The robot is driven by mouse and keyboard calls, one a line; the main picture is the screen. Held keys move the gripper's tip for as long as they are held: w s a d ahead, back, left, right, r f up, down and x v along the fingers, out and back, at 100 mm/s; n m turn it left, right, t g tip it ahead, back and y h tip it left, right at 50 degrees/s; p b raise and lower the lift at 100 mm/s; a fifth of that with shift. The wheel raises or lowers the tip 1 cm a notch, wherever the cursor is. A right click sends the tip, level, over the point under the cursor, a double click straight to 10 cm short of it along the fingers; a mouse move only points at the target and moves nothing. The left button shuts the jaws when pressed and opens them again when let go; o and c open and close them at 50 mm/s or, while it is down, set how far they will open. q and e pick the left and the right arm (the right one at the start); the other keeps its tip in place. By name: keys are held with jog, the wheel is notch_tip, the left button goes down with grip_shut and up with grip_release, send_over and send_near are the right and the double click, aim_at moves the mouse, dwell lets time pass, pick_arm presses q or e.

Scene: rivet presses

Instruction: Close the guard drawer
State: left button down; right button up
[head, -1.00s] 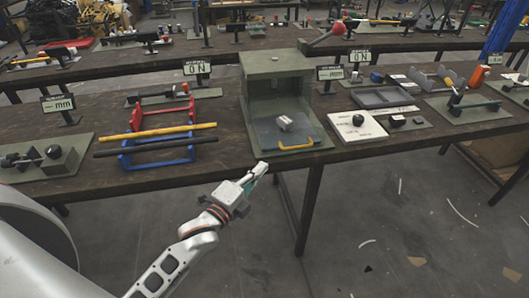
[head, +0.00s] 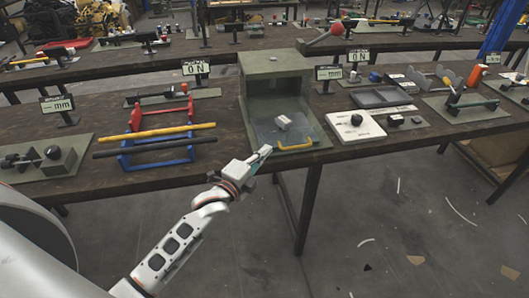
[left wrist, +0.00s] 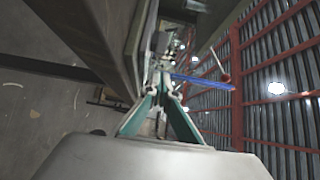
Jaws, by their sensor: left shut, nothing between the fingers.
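The guard drawer (head: 290,131) is a flat clear tray at the foot of a green press housing (head: 270,68). It is pulled out toward the table's front edge, with a small grey block (head: 283,122) on it. Its yellow handle (head: 296,147) runs along the front. My left gripper (head: 266,150) is shut and empty, just left of the handle and near the table edge; I cannot tell whether it touches. The left wrist view shows its teal fingers (left wrist: 162,92) meeting at the tips. My right gripper is not in view.
Left of the press stands a rack with red and blue frames (head: 160,130) and yellow and black bars. To its right lie a white panel with a black knob (head: 356,122) and a grey tray (head: 381,96). The floor in front of the table is open.

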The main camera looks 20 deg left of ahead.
pick_arm(q)
jog(key=w+a, duration=0.1)
jog(key=w, duration=0.1)
jog(key=w+a, duration=0.2)
jog(key=w, duration=0.1)
jog(key=w+a+b, duration=0.1)
jog(key=w+a, duration=0.1)
jog(key=shift+w, duration=0.2)
